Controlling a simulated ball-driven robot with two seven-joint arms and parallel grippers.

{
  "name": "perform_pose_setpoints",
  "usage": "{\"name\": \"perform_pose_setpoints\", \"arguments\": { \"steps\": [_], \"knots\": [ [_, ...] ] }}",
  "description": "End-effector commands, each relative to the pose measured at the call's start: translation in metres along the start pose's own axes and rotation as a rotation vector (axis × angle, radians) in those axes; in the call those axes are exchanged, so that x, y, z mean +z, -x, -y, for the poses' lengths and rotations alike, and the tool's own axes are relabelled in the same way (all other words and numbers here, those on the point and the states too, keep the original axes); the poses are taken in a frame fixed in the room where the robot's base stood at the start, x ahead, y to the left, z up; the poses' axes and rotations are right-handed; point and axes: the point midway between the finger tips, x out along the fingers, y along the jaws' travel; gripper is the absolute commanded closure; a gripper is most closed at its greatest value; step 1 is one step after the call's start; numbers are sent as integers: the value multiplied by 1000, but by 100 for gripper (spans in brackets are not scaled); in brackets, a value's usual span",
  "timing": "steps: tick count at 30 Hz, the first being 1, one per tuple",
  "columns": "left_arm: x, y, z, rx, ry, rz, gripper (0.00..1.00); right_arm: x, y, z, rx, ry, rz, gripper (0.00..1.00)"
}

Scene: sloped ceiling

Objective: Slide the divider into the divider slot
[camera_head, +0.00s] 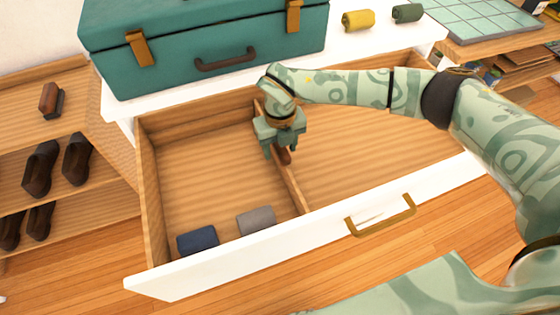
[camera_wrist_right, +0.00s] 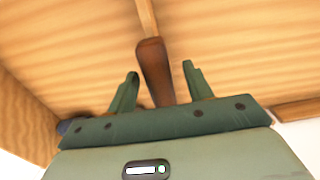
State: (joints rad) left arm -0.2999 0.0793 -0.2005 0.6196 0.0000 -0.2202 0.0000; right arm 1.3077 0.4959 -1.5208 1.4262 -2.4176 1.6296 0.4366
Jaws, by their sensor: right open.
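The divider (camera_head: 294,190) is a thin wooden board standing across the open drawer (camera_head: 210,165) from back to front. It also shows as a narrow strip in the right wrist view (camera_wrist_right: 147,18). A dark brown grip (camera_wrist_right: 153,62) sits on it. My right gripper (camera_head: 282,152) is over the divider's middle, fingers pointing down. In the right wrist view its open fingers (camera_wrist_right: 160,70) stand on either side of the grip, with gaps visible. The slot is not distinguishable, so I cannot tell how the divider's ends sit. My left gripper is not in view.
A blue roll (camera_head: 197,240) and a grey roll (camera_head: 257,220) lie in the drawer's left part. The right part looks empty. A teal suitcase (camera_head: 200,45) and yellow (camera_head: 358,20) and green rolls (camera_head: 407,13) rest on top. A shoe shelf (camera_head: 75,205) stands left.

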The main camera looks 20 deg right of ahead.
Motion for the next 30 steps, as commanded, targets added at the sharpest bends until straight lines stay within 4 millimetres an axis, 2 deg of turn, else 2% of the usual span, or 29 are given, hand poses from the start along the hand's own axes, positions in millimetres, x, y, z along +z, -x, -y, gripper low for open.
{"name": "perform_pose_setpoints", "arguments": {
  "steps": [4,5,9,17,30],
  "knots": [
    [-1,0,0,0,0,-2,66,0,0,0,0,0,0,49],
    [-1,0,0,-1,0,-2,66,0,0,0,0,0,0,52],
    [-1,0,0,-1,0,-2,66,0,1,0,0,0,0,91],
    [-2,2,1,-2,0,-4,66,0,4,0,0,0,1,91],
    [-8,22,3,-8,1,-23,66,0,31,0,0,0,3,91]
  ]
}}
